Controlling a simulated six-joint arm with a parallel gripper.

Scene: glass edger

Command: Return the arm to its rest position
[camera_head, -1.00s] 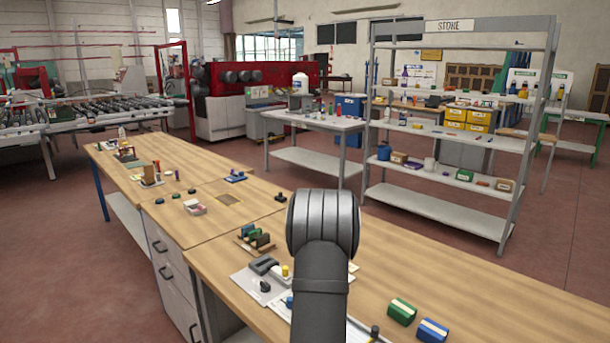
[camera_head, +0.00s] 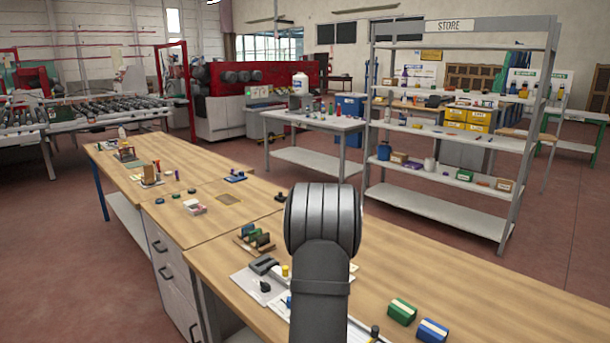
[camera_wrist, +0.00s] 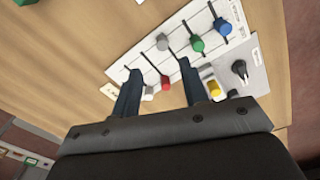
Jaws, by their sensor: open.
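My gripper (camera_wrist: 160,85) shows in the wrist view with its two dark fingers apart and nothing between them. It hangs above the workbench, over a white panel (camera_wrist: 187,44) with coloured knobs along slots. The red knob (camera_wrist: 165,83) and a grey knob (camera_wrist: 148,93) appear between the fingers in the picture, but the gripper looks apart from them. In the head view my arm stands in front of the bench and hides the gripper and part of the panel.
The long wooden workbench (camera_head: 205,240) carries a green block (camera_head: 402,311), a blue block (camera_head: 432,330), a rack of coloured pieces (camera_head: 254,239) and small items farther back. A store shelf (camera_head: 440,209) and a grey table (camera_head: 310,158) stand behind. The bench right of my arm is mostly clear.

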